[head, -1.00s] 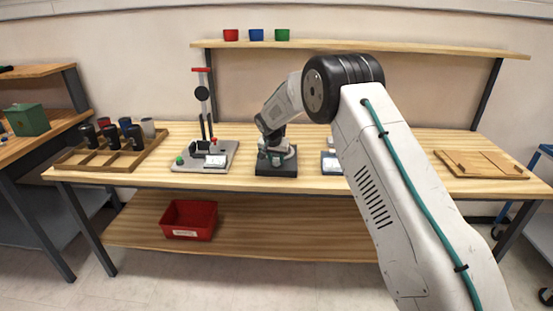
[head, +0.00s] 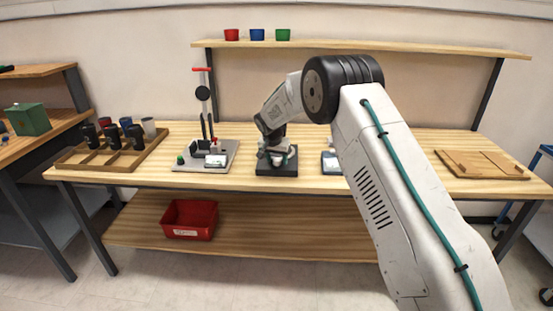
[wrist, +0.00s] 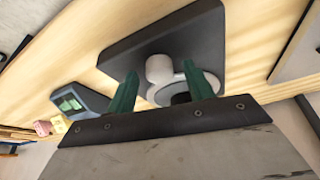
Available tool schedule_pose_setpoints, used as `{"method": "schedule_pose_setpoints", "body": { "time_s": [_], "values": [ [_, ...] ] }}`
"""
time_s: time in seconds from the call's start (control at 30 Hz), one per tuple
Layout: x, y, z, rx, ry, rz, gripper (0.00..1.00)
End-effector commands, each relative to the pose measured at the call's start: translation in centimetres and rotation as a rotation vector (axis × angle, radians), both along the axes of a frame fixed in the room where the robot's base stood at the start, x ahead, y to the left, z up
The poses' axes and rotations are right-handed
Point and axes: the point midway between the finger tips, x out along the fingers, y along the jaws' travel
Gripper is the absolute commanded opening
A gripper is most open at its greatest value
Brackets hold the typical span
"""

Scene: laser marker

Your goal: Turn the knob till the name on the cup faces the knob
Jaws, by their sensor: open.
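A fixture with a dark grey base (head: 277,170) stands at the middle of the bench, under my arm. The wrist view shows its base plate (wrist: 205,40) with a small pale round piece (wrist: 159,68), which may be the knob, and a pale ring (wrist: 207,82) with a dark centre, which may be the cup seen from above. My gripper (wrist: 160,88) is open, its two green fingers on either side of these pale parts. I cannot tell whether the fingers touch them. No name is readable on the cup.
A wooden tray (head: 75,163) with several cups stands at left, beside a grey stand (head: 224,152) with a tall column. A dark device (head: 331,163) is partly hidden behind my arm. A wooden board (head: 482,164) lies at right. A red bin (head: 190,219) sits below.

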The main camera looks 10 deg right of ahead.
Motion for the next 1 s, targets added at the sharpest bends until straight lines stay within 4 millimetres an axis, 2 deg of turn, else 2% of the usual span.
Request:
{"method": "schedule_pose_setpoints", "body": {
  "time_s": [0.13,0.4,0.5,1.0],
  "values": [
    [-0.4,0.3,1.4,0.0,-0.001,0.0,0.52],
    [-1.9,1.3,5.6,0.001,-0.002,0.001,0.52],
    [-2.3,1.5,6.6,0.001,0.0,0.0,0.52],
    [-2.7,1.6,7.1,-0.013,0.014,0.032,0.52]
  ]
}}
